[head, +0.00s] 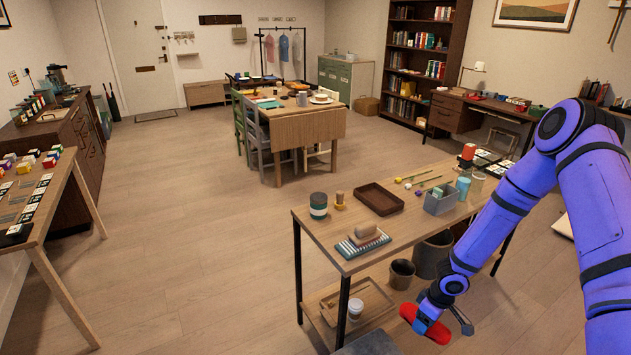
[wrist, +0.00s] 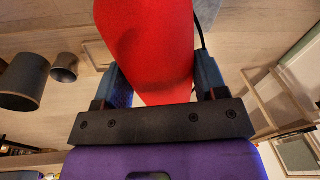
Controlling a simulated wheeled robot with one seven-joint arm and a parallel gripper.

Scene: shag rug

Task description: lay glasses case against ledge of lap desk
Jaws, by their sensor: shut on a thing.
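The glasses case, a red rounded long case (head: 424,324), is held in the air by my gripper (head: 430,327), low in front of the workbench's right part in the head view. In the wrist view the red case (wrist: 148,40) fills the space between the two blue fingers of my gripper (wrist: 163,82), which is shut on it. Its far end runs out of the top of that picture. I cannot make out the lap desk or its ledge in either view.
The wooden workbench (head: 330,240) carries a brown tray (head: 379,199), a grey bin (head: 440,200) and jars. Dark bins (head: 402,273) stand beneath it, near my gripper; they show in the wrist view (wrist: 24,80). A grey flat-topped thing (head: 368,344) is at the bottom edge. Open floor lies left.

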